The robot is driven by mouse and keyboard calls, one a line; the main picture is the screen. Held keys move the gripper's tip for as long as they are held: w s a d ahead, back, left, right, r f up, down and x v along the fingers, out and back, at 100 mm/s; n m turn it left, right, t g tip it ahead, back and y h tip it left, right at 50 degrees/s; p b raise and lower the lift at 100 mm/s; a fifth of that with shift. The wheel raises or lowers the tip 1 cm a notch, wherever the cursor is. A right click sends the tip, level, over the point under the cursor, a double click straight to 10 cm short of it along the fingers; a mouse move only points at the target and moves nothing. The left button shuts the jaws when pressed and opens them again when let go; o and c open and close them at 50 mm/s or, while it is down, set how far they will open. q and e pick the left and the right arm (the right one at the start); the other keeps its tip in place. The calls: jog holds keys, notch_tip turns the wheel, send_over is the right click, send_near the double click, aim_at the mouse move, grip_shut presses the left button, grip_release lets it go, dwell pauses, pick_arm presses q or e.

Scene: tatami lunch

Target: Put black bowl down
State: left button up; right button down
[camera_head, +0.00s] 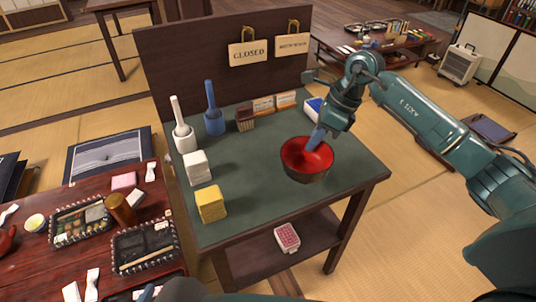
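The black bowl (305,178) has a red inside and appears upright over the front right part of the green-topped table (245,215). I cannot tell whether its base touches the table. My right gripper (316,139) comes down from above at the bowl's back right rim. A blue finger shows inside the rim, and the gripper looks shut on the rim; the other finger is hidden. Only what seems to be a small part of my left gripper (147,293) shows at the bottom edge, so its opening cannot be seen.
Small boxes (264,105) line the back board. The table's front middle is clear. A red-brown table (35,270) stands left.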

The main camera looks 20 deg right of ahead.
jog(key=w+d+r+m+t+h+b, duration=0.25)
jog(key=w+d+m+b, duration=0.2)
jog(key=m, duration=0.65)
pick_arm(q)
jog(key=shift+s+f+t, duration=0.25)
jog(key=shift+f+t, duration=0.25)
jog(key=shift+t, duration=0.1)
pick_arm(e)
jog(key=shift+t, duration=0.35)
jog(key=shift+s+d+f, duration=0.1)
jog(key=shift+d+f, duration=0.05)
jog(key=shift+f, duration=2.1)
jog(key=shift+s+d+f, duration=0.1)
jog(key=shift+f, duration=2.15)
jog(key=shift+f, duration=0.1)
jog(key=c, duration=1.6)
grip_release()
pick_arm(q)
jog(key=shift+r, duration=0.1)
